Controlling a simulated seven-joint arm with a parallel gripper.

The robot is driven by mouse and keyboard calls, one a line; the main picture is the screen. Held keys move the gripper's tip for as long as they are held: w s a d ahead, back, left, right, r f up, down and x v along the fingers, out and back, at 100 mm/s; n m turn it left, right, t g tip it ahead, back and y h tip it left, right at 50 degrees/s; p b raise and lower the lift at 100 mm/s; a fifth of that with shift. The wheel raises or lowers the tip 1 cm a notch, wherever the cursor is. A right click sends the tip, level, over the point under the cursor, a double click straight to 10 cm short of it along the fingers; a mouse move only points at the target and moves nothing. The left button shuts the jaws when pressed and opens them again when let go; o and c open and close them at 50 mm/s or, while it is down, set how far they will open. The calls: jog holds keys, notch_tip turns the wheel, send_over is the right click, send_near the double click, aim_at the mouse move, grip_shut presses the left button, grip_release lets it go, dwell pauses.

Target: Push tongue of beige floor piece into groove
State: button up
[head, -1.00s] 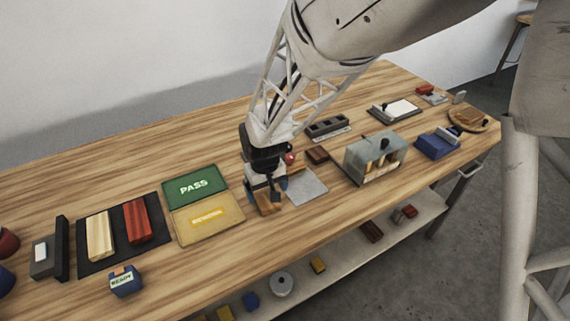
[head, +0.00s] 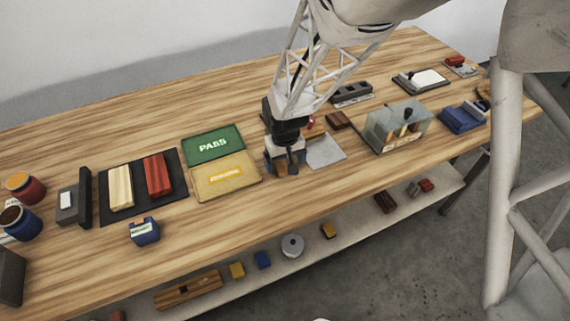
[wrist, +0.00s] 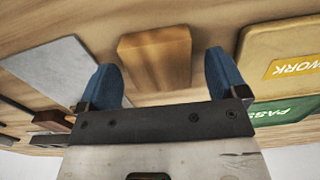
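A long beige piece (head: 121,187) lies on a black mat (head: 140,208) at the left of the table, beside a similar red piece (head: 157,174); I cannot make out a tongue or groove at this size. My gripper (head: 284,168) is far to the right of them, low over the table beside the yellow panel. In the wrist view my gripper (wrist: 160,85) is open, its two blue fingertips wide apart. An orange-brown wooden block (wrist: 155,52) lies between and just beyond them, with space on both sides. In the head view the gripper partly hides this block.
The green PASS panel (head: 213,142) and yellow panel (head: 225,187) lie between mat and gripper.

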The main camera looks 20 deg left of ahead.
aim_at(332, 166)
jog(key=c, duration=1)
jog(key=shift+o, duration=0.2)
jog(key=shift+r, duration=0.1)
jog(key=shift+r, duration=0.6)
jog(key=shift+s+d+r, duration=0.15)
jog(key=shift+r, duration=0.45)
jog(key=shift+s+d+r, duration=0.1)
jog(key=shift+s+r, duration=0.05)
jog(key=shift+r, duration=0.4)
jog(key=s+d, duration=0.3)
jog(key=s, duration=0.1)
jog(key=s+d+r, duration=0.1)
jog(key=s+d, duration=0.2)
jog(key=s, duration=0.1)
jog(key=s+d, duration=0.3)
jog(key=s, duration=0.1)
jog(key=shift+d+r, duration=0.15)
jog(key=shift+n, duration=0.3)
jog(key=w+d+f, duration=0.1)
jog(key=w, duration=0.5)
jog(key=w+d+f, duration=0.1)
jog(key=w+f, duration=0.1)
jog(key=w, duration=0.4)
jog(key=w+d+f, duration=0.1)
jog(key=w, duration=0.5)
jog(key=shift+f, duration=0.25)
